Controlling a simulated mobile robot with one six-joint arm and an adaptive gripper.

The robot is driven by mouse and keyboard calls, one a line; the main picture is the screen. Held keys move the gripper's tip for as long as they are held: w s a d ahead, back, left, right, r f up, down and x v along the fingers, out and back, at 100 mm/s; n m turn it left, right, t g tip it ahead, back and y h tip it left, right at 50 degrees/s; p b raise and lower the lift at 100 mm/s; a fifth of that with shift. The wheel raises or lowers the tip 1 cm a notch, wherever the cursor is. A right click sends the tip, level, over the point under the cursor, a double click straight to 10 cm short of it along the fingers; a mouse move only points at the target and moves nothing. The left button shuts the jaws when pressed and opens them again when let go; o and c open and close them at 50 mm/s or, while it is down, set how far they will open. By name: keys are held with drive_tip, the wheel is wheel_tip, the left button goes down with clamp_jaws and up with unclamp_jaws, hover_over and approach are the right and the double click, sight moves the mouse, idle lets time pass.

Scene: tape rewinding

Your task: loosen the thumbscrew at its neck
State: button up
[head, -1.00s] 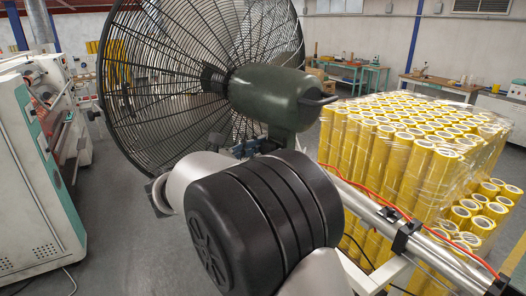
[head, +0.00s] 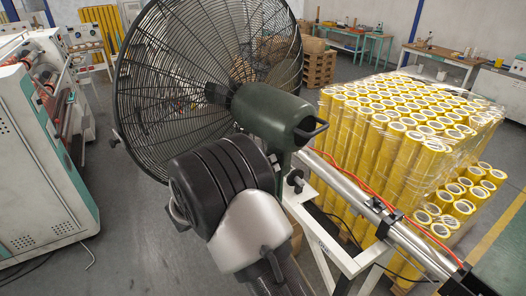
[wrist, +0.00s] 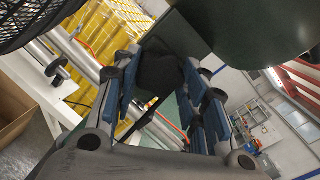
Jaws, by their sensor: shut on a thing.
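The large black wire-cage fan (head: 190,80) has a dark green motor housing (head: 270,112) with a neck below it. In the wrist view, the black thumbscrew (wrist: 160,72) sits under the dark green housing (wrist: 240,25). My gripper (wrist: 160,85) has its blue-padded fingers on either side of the thumbscrew and is shut on it. In the head view, my dark arm joint and silver link cover the gripper and this thumbscrew. Another black knob (head: 295,181) sticks out lower on the stand; it also shows in the wrist view (wrist: 57,68).
A white frame (head: 330,240) with a metal rail and an orange cable (head: 365,190) runs to the right of the stand. A wrapped pallet of yellow rolls (head: 400,130) stands behind it. White machines (head: 40,150) stand at left. Grey floor lies open between machine and fan.

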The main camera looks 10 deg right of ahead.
drive_tip(key=shift+n+p, duration=4.2)
drive_tip(key=o, duration=1.1)
drive_tip(key=shift+c, duration=0.2)
drive_tip(key=v, duration=1.2)
drive_tip(key=shift+d, duration=0.1)
